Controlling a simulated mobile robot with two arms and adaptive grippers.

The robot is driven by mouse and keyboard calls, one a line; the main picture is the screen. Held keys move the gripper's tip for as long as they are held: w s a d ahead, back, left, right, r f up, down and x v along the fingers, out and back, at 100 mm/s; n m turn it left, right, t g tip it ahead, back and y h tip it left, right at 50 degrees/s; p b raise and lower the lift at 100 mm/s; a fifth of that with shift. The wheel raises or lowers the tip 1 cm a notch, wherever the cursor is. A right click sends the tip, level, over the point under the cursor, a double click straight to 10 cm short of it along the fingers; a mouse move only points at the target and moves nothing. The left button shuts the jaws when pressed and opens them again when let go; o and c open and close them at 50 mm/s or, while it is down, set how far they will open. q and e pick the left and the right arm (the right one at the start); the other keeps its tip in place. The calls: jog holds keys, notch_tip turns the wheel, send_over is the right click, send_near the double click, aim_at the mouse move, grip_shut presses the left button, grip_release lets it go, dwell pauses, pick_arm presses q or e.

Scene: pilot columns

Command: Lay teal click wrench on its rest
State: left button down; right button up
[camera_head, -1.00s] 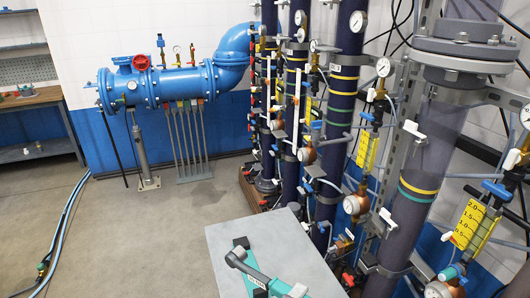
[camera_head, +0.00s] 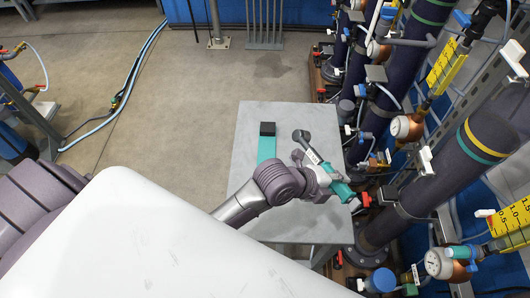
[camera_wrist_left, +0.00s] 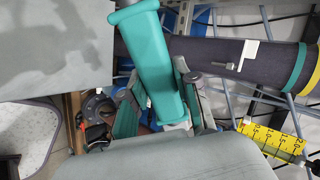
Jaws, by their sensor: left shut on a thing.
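The teal click wrench is in my left gripper (camera_head: 322,180), which is shut on its teal handle (camera_head: 341,189). Its dark head (camera_head: 302,136) points up and left in the head view, over the grey table. The handle also shows in the left wrist view (camera_wrist_left: 156,65), between the fingers of my left gripper (camera_wrist_left: 165,112). The rest (camera_head: 266,149), a teal strip with a black block at its far end, lies on the table left of the wrench head. My arm covers its near end. The wrench is apart from the rest in the picture; its height is unclear. My right gripper is out of view.
The grey table (camera_head: 250,115) is otherwise mostly bare. Dark pipes (camera_head: 455,175) with gauges, valves and yellow scales crowd its right side. Open floor (camera_head: 200,90) lies to its left, with hoses (camera_head: 128,88) beyond.

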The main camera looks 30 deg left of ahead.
pick_arm(q)
jog(key=w+a+f+m+g+y, duration=0.35)
jog(key=a+f+m+g, duration=0.2)
jog(key=f, duration=0.45)
jog(key=w+a+m+g+y, duration=0.1)
jog(key=w+a+g+y, duration=0.1)
jog(key=a, duration=1.5)
jog(key=shift+y, duration=0.85)
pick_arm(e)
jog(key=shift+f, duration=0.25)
pick_arm(q)
jog(key=shift+r, duration=0.15)
